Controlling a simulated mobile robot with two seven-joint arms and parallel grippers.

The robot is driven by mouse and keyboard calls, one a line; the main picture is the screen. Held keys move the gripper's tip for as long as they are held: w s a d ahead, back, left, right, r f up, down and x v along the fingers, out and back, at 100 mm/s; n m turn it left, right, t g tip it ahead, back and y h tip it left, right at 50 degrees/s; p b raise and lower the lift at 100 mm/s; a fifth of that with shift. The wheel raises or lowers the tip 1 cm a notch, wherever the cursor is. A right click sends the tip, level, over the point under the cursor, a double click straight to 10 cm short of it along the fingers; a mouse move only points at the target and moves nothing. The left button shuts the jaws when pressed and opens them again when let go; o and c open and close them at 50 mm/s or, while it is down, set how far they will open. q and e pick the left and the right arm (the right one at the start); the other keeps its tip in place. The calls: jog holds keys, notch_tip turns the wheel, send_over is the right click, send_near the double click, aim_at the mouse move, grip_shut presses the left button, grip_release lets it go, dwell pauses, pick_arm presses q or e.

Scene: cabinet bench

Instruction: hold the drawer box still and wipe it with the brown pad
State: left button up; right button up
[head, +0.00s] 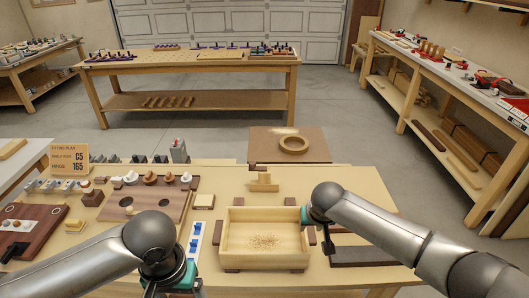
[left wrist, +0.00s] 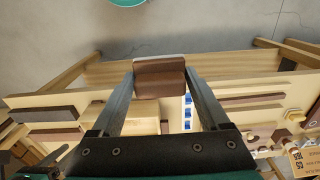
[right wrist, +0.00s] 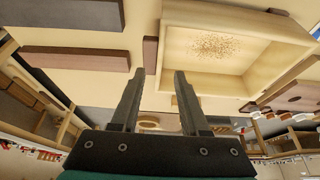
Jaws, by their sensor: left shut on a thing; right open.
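The drawer box (head: 264,262) is a pale open wooden box on the bench, with brown crumbs scattered on its floor; it also shows in the right wrist view (right wrist: 215,83). My left gripper (left wrist: 160,75) is shut on the brown pad (left wrist: 160,85), a brown block with a pale strip along one edge. It is at the near side of the bench, left of the box. The pad is not clearly visible in the head view.
Small brown blocks stand around the box, one (right wrist: 150,54) by its right wall. A dark bar (head: 365,256) lies to the right. A white strip with blue pieces (head: 194,240) lies left of the box. A board with a wooden ring (head: 293,143) lies behind.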

aim_at(306, 233)
jog(key=b+x, duration=0.5)
jog(key=shift+f, duration=0.25)
pick_arm(q)
notch_tip(306, 233, down, 8)
jog(key=b, duration=0.2)
pick_arm(e)
jog(key=shift+x, duration=0.95)
jog(key=shift+w+r, duration=0.1)
jog(key=shift+r, duration=0.05)
notch_tip(306, 233, up, 9)
pick_arm(q)
jog(key=shift+r, duration=4.05)
